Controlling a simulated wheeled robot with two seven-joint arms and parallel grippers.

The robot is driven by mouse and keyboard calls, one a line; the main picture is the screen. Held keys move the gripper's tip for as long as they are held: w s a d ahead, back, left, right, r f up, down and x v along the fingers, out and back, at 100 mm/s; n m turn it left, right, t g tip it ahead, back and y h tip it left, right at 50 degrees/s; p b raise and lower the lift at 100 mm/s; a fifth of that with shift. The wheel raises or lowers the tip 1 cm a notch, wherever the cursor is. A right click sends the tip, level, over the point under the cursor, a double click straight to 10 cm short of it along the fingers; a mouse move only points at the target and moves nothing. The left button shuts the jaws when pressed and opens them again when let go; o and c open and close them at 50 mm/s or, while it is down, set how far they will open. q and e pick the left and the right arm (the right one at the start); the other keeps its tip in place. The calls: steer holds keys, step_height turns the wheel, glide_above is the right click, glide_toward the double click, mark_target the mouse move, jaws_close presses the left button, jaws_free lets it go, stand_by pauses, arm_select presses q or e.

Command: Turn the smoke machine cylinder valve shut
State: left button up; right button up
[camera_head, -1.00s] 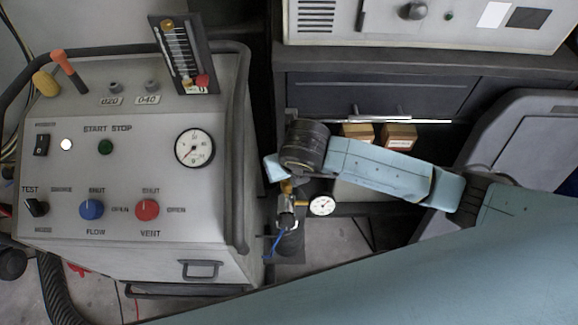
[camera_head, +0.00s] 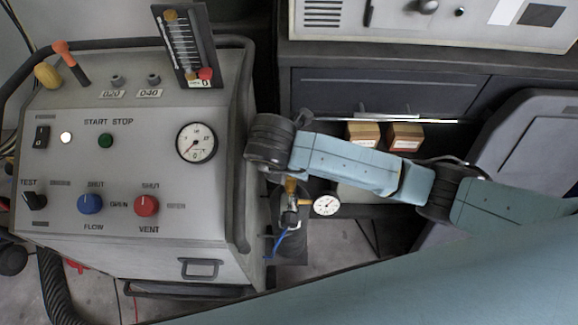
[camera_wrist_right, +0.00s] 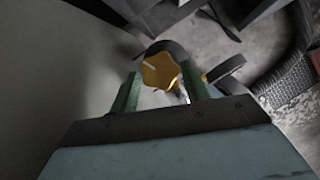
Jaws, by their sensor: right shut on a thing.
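The yellow lobed valve knob (camera_wrist_right: 160,71), with a pale mark on its face, sits between the two green fingers of my right gripper (camera_wrist_right: 160,92) in the right wrist view. The gripper is shut on it. In the head view my right wrist covers the gripper and the knob. Below the wrist, the brass valve fitting (camera_head: 291,187) shows, with a small round white gauge (camera_head: 326,205) to its right. The dark cylinder (camera_head: 291,245) stands beneath, beside a blue hose (camera_head: 281,240). My left gripper is not in view.
The grey smoke machine (camera_head: 140,185), with knobs, a dial and a black tubular rail, stands close left of the cylinder. A dark cabinet (camera_head: 385,95) with two small boxes (camera_head: 405,136) below it lies behind my right arm. A grey panel (camera_head: 530,145) stands at the right.

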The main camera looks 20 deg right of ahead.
stand_by(0.3)
steer(key=o, duration=1)
